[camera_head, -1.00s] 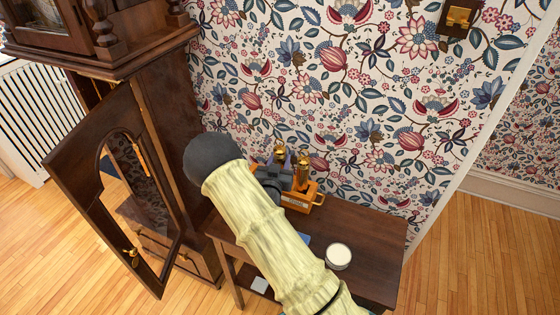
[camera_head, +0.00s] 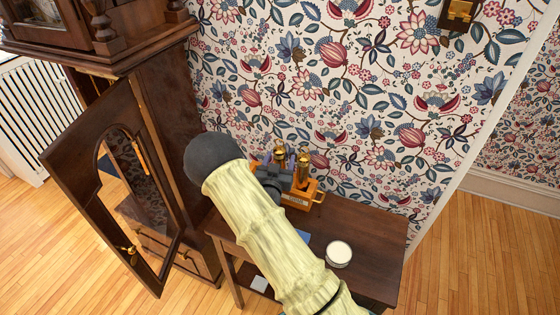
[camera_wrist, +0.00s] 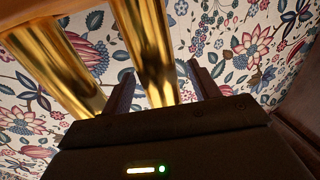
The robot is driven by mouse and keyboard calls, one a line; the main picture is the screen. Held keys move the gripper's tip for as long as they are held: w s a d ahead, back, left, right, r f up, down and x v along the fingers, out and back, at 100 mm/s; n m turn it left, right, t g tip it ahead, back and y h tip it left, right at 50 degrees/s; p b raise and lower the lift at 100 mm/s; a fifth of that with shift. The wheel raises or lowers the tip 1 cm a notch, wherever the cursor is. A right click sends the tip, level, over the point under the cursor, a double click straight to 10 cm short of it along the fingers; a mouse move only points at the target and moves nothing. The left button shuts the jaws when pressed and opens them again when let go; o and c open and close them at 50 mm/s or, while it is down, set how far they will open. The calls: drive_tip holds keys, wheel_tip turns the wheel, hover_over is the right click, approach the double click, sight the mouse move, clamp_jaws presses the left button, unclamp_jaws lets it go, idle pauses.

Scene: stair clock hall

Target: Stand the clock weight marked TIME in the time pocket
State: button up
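Two brass clock weights stand in an orange carrier (camera_head: 311,196) on the small table against the wallpaper. One weight (camera_head: 303,165) is at the right and the other (camera_head: 279,154) at the left. No TIME marking is readable. My gripper (camera_wrist: 163,85) is at the carrier, partly hidden by my arm in the head view. In the wrist view its fingers are apart, with one brass weight (camera_wrist: 150,45) showing between them and narrow gaps on both sides. The second weight (camera_wrist: 55,60) is left of the fingers. The time pocket cannot be made out.
The tall clock case (camera_head: 165,100) stands left of the table, its glazed door (camera_head: 105,200) swung open. A round white-topped tin (camera_head: 339,253) sits on the table (camera_head: 375,245) right of my arm. A blue item (camera_head: 303,236) is partly hidden by my arm.

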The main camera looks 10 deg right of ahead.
drive_tip(key=shift+f, duration=0.25)
drive_tip(key=b+v, duration=0.3)
drive_tip(key=v, duration=1.4)
drive_tip(key=shift+s+r, duration=0.2)
drive_tip(key=shift+s, duration=0.05)
drive_tip(key=shift+w, duration=0.1)
